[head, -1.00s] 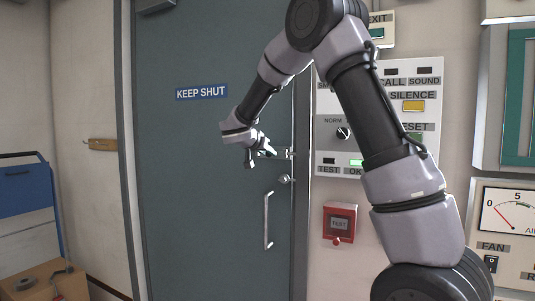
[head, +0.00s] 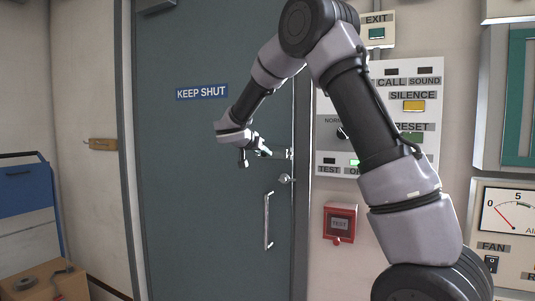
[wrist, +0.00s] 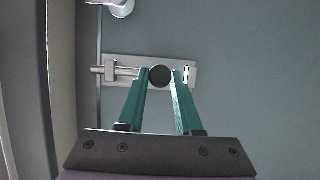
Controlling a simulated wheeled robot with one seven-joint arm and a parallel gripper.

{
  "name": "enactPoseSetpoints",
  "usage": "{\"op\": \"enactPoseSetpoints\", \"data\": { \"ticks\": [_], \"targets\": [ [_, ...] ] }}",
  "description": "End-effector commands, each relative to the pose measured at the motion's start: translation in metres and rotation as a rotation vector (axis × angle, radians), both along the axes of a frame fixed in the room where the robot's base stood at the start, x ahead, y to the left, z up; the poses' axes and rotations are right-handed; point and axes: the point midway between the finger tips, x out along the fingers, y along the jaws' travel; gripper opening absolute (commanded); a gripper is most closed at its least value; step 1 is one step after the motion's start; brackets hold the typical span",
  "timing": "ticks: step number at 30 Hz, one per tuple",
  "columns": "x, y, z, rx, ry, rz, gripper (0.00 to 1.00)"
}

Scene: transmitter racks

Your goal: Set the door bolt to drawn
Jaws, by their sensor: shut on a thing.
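The door bolt is on the grey-green door (head: 200,200), near its right edge in the head view. In the wrist view its pale backplate (wrist: 150,58) carries a metal rod (wrist: 127,73) running left to the door-edge gap, with a bracket near each end of the plate. The round dark knob (wrist: 160,76) sits between my two green fingers. My gripper (wrist: 160,78) is shut on the knob; it also shows in the head view (head: 266,152), at the bolt. The fingers and knob hide part of the rod and plate.
A lock (head: 285,178) and a vertical pull handle (head: 267,220) are below the bolt. A brown box (head: 40,282) stands at lower left.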

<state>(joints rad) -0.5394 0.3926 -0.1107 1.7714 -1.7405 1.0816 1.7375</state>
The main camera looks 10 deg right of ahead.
Motion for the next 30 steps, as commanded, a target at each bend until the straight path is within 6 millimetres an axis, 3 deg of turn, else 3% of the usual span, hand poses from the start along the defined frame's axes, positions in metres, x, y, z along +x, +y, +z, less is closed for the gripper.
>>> {"op": "enactPoseSetpoints", "data": {
  "ticks": [3,11,12,14,15,25,30],
  "targets": [
    [0.008,0.013,-0.001,0.000,0.002,0.005,0.00],
    [0.009,0.015,0.000,0.000,0.000,0.008,0.00],
    [0.009,0.015,0.000,0.000,0.000,0.009,0.38],
    [0.009,0.016,0.000,0.000,0.000,0.009,0.60],
    [0.009,0.015,0.000,0.000,0.000,0.008,0.63],
    [0.007,0.015,0.001,0.000,0.000,0.004,0.63],
    [-0.009,0.027,0.009,0.001,-0.001,0.007,0.63]
  ]
}}
